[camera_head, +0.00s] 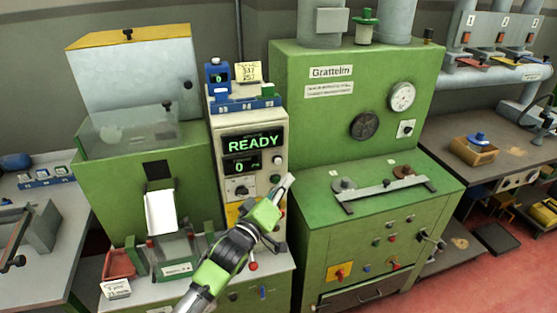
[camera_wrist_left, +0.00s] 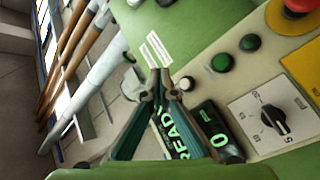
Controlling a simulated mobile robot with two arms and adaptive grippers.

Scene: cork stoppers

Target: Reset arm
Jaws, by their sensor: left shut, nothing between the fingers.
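My left gripper (camera_head: 287,183) is shut and empty in the head view, raised in front of the control panel's right edge. In the left wrist view its two fingertips (camera_wrist_left: 160,78) meet, with nothing between them. The control panel (camera_head: 273,125) shows "READY" and "0" on its displays; the left wrist view shows the displays (camera_wrist_left: 207,122) partly behind the fingers, beside a dial (camera_wrist_left: 268,122) and round buttons. I cannot tell from these views whether the gripper touches the panel. My right gripper is not in view.
A green Grattelin machine (camera_head: 300,140) with gauges stands right of the panel. A green machine with a clear cover (camera_head: 130,130) stands left. A red tray (camera_head: 118,264) and a small card (camera_head: 115,289) sit at the front left. A workbench (camera_head: 440,140) is at far right.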

